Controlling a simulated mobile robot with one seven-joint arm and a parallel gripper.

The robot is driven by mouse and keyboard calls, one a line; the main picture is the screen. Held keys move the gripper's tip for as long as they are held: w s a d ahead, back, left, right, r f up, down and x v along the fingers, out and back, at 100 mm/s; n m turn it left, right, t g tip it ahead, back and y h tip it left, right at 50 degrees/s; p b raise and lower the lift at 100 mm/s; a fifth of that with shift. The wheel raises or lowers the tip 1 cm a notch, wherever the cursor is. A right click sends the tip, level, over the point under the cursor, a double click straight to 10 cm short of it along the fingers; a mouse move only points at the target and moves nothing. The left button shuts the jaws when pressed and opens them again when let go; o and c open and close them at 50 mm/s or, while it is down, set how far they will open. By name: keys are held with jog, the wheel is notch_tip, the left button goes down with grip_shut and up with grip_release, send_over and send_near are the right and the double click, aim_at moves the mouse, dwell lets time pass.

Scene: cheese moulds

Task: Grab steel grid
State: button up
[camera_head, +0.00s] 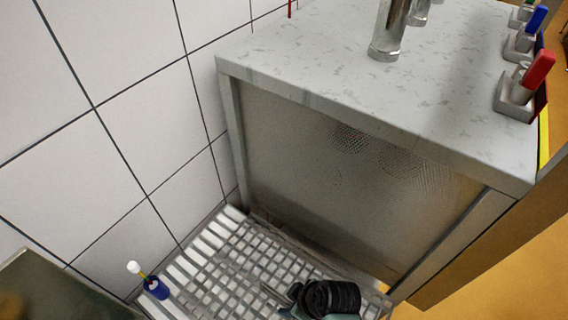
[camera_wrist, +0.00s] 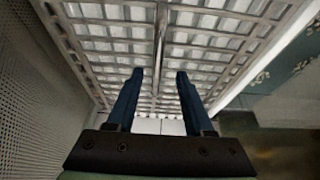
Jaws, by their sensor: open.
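The steel grid (camera_head: 232,262) lies low in the corner between the tiled wall and the steel cabinet in the head view. Its crossing bars (camera_wrist: 160,38) fill the upper half of the wrist view, with pale slats behind them. My gripper (camera_wrist: 158,74) is open, its two dark blue fingers apart and pointing at the grid. A thicker bar runs down toward the gap between the fingertips. I cannot tell whether the fingers touch the grid. In the head view my dark wrist hides the grid's lower right part, and the fingertips are hard to make out.
The steel cabinet (camera_head: 330,175) with a pale worktop (camera_head: 300,62) stands right behind the grid. A metal cylinder (camera_head: 388,38) and red-handled (camera_head: 540,70) and blue-handled (camera_head: 536,20) items stand on top. White tiled wall (camera_head: 130,110) borders the left. A blue-and-white object (camera_head: 154,288) stands at the grid's left edge.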

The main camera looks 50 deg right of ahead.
aim_at(284, 297)
jog(key=shift+w+d+p+x, duration=0.1)
jog(key=shift+p+x, duration=0.15)
jog(key=shift+x, duration=1)
jog(key=shift+w+d+p+x, duration=0.15)
jog(key=shift+p+x, duration=0.1)
jog(key=shift+x, duration=1.05)
jog(key=shift+r, duration=0.15)
jog(key=shift+c, duration=0.3)
grip_shut()
jog(key=shift+w+d+r, duration=0.1)
jog(key=shift+r, duration=0.05)
